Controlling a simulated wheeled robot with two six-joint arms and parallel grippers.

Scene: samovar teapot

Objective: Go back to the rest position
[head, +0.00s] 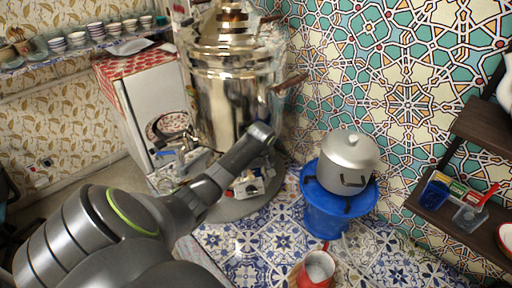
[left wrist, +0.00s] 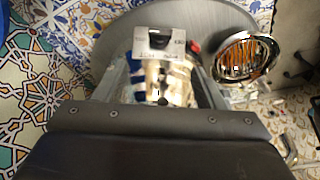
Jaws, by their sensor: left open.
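My left arm (head: 225,170) comes in from the lower left in the head view. It reaches in front of a tall shiny metal samovar (head: 235,95) and hides part of its lower body. In the left wrist view the fingers of my left gripper (left wrist: 162,80) stand apart. A whitish and gold thing with blue beside it shows between or beyond them; I cannot tell what it is or how far off it is. I see no object held. A round grey base (left wrist: 112,45) lies below. My right gripper is not in view.
A lidded metal pot (head: 349,160) sits on a blue bucket (head: 325,208) to the right. A red jug (head: 316,270) stands near the bottom edge. A white cabinet (head: 150,95) and a shelf of cups (head: 75,47) are at left. Dark shelves (head: 485,125) are at right.

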